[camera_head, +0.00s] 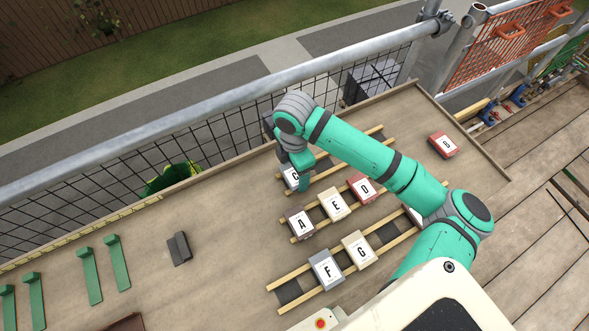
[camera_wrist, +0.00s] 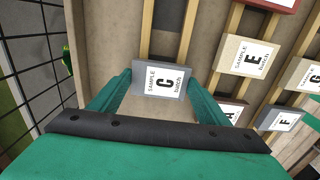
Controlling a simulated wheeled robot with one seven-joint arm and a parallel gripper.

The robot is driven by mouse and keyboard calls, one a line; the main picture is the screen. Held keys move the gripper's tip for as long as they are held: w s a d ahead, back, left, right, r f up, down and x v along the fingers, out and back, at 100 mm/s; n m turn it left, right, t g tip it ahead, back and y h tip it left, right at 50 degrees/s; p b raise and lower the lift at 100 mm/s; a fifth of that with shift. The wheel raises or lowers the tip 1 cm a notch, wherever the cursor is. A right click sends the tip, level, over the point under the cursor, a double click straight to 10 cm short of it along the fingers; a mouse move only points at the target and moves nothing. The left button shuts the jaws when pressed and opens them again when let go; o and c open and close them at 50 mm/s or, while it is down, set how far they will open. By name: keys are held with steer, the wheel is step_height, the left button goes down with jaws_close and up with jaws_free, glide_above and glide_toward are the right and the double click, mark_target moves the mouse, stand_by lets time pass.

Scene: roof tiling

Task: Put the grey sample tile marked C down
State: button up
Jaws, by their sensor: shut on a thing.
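The grey sample tile marked C (camera_wrist: 163,82) is between the two green fingers of my gripper (camera_wrist: 162,90) in the wrist view, its label facing up. The fingers press on its left and right sides. In the head view the tile (camera_head: 291,180) is at the left end of the far pair of wooden battens (camera_head: 345,155), partly hidden by my gripper (camera_head: 298,176). In the wrist view the battens (camera_wrist: 148,25) run away from behind the tile. I cannot tell whether it touches them or hangs just above.
Tiles A (camera_head: 300,222), E (camera_head: 334,204) and D (camera_head: 364,188) lie on the middle battens. Tiles F (camera_head: 326,269) and G (camera_head: 358,250) lie on the near ones. A red tile (camera_head: 443,145) lies at the right. A mesh guardrail (camera_head: 240,140) runs behind the board. A dark block (camera_head: 179,248) lies left.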

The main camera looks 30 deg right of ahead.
mark_target(294, 174)
steer(key=shift+f, duration=0.35)
steer(key=o, duration=1.2)
steer(key=shift+c, duration=0.2)
step_height(294, 174, up, 13)
